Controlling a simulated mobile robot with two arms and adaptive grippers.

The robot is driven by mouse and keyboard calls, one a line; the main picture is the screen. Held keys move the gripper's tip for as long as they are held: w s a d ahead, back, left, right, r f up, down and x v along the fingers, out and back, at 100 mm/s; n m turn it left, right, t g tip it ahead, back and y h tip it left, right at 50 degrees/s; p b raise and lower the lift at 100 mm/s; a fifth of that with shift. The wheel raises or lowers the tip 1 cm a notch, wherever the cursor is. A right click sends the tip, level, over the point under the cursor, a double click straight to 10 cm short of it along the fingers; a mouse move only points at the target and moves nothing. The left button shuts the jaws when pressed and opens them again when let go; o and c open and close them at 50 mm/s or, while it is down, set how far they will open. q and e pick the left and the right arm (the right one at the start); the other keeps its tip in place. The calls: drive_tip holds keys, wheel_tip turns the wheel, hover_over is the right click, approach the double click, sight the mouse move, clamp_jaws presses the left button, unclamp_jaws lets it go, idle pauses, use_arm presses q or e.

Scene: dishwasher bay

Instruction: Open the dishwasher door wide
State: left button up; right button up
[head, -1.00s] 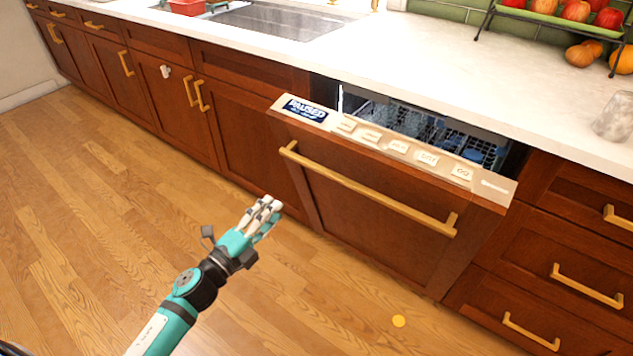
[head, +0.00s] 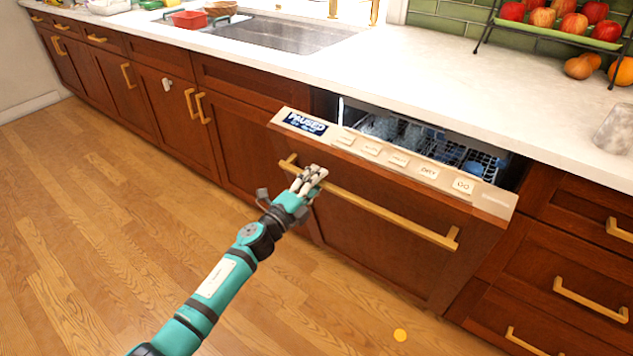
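The dishwasher door (head: 370,239) is a dark wood panel, tilted part way out at the top. Its cream control strip (head: 385,156) has a blue display reading PAUSED and several buttons. A long gold handle (head: 385,212) runs across the front. My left gripper (head: 311,177) is at the handle's left end, its fingers overlapping the bar in the head view. I cannot tell whether it touches the bar or is closed on it. Part of the handle is hidden behind the fingers. My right gripper is not in view.
A dish rack (head: 470,158) with blue items shows through the gap above the door. Drawers with gold pulls (head: 591,300) stand at the right, cabinets (head: 176,115) at the left.

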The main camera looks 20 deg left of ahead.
use_arm(q)
drive_tip(key=shift+w+d, duration=0.1)
drive_tip(key=shift+w, duration=0.1)
drive_tip(key=shift+c, duration=0.2)
clamp_jaws()
idle(0.4)
